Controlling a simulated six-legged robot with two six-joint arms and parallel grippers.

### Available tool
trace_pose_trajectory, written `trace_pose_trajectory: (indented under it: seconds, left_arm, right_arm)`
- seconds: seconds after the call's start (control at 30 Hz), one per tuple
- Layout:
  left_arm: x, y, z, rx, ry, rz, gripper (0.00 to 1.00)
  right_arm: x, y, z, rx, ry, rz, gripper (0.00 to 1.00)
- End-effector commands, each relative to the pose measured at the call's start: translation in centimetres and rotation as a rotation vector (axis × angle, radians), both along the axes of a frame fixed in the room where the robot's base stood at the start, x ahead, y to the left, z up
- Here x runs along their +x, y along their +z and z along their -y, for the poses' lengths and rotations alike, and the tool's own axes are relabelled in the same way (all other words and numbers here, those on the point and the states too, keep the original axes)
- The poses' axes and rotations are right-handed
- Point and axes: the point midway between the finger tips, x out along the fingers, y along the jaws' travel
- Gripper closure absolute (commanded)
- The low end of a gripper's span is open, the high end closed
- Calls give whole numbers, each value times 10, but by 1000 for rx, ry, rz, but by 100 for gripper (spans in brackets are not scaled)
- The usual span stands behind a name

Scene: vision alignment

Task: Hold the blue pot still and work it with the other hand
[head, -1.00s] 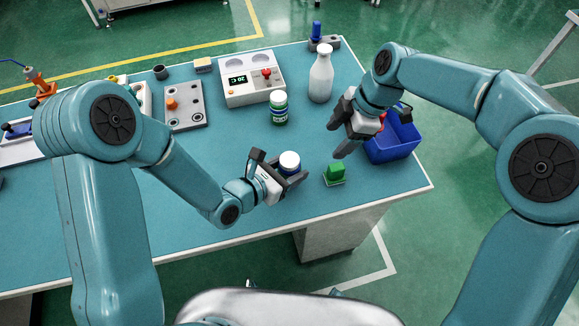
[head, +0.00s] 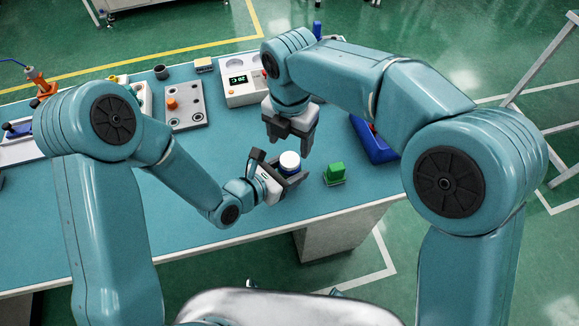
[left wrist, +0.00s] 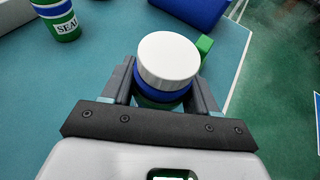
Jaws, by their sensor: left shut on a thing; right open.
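The blue pot (head: 288,170) has a white lid (head: 290,160) and stands upright near the front of the teal table. My left gripper (head: 285,178) is shut around the pot's sides below the lid. In the left wrist view the white lid (left wrist: 169,60) sits on top, with the blue body (left wrist: 165,92) between the two fingers. My right gripper (head: 292,145) is open and points down just above and behind the lid, apart from it as far as I can tell. The right gripper is not in the left wrist view.
A green block (head: 335,173) stands just right of the pot. A blue bin (head: 372,142) is behind it, partly hidden by my right arm. A device with a display (head: 240,88) and a grey plate (head: 185,105) stand farther back. The table's front left is clear.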

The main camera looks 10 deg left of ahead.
Motion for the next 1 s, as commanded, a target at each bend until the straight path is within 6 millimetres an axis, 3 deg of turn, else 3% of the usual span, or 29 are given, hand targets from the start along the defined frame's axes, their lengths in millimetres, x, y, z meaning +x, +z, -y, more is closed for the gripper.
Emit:
trace_pose_trajectory:
  seconds: [0.33,0.77,0.93,1.0]
  left_arm:
    - [0,0,0,-1,0,1,100]
    - [0,0,0,-1,0,1,100]
    - [0,0,0,0,1,1,100]
    - [0,0,0,0,1,1,100]
  right_arm:
    - [0,-52,0,0,-2,-2,32]
    - [0,-61,0,1,-2,-1,32]
    - [0,-61,0,0,-2,-1,87]
    - [0,-61,0,0,-2,-1,90]
